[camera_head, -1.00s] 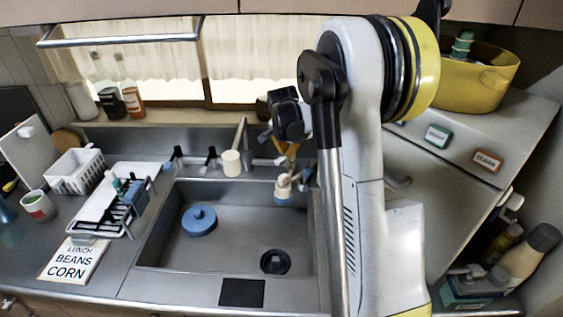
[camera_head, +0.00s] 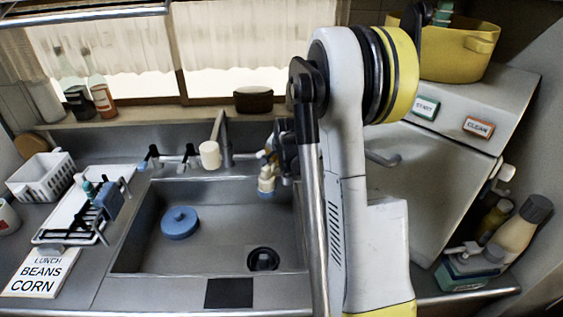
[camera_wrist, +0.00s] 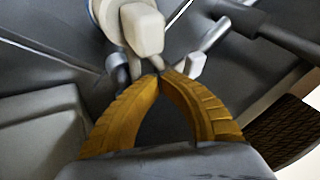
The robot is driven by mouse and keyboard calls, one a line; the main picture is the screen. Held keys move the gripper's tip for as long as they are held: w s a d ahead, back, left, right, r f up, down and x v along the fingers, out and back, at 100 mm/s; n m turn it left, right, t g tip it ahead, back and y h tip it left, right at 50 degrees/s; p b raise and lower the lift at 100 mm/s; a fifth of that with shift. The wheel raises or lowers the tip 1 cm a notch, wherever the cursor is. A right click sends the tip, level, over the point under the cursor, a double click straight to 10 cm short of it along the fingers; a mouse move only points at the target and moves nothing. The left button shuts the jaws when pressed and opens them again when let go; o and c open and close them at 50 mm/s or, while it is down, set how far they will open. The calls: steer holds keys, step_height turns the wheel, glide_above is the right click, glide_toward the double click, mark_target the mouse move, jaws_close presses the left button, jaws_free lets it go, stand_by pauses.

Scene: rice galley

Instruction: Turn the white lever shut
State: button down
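A white, block-shaped lever (camera_wrist: 143,30) sits on a rounded pale fitting with a blue rim, at the top of the wrist view. In the head view the cream-and-blue fitting (camera_head: 266,181) is at the sink's right side, and its lever cannot be made out separately. My gripper (camera_wrist: 158,77) has orange fingers whose tips come together just below the lever in the picture. They look shut with nothing clear between them; whether they touch the lever cannot be told. In the head view my gripper (camera_head: 270,160) is just above the fitting, partly hidden by my arm.
The sink (camera_head: 215,235) holds a blue lid (camera_head: 180,222). A faucet with a white tip (camera_head: 209,154) stands left of my gripper. A dark brown bowl (camera_head: 253,99) is on the sill. A grey cabinet (camera_head: 430,190) flanks my arm on the right.

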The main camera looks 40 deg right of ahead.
mark_target(262, 154)
steer(key=shift+w+a, duration=0.2)
steer(key=shift+w, duration=0.4)
steer(key=shift+w+a, duration=0.15)
steer(key=shift+w, duration=0.45)
steer(key=w+a, duration=0.1)
steer(key=w, duration=0.1)
steer(key=shift+w+a, duration=0.35)
steer(key=shift+s, duration=0.1)
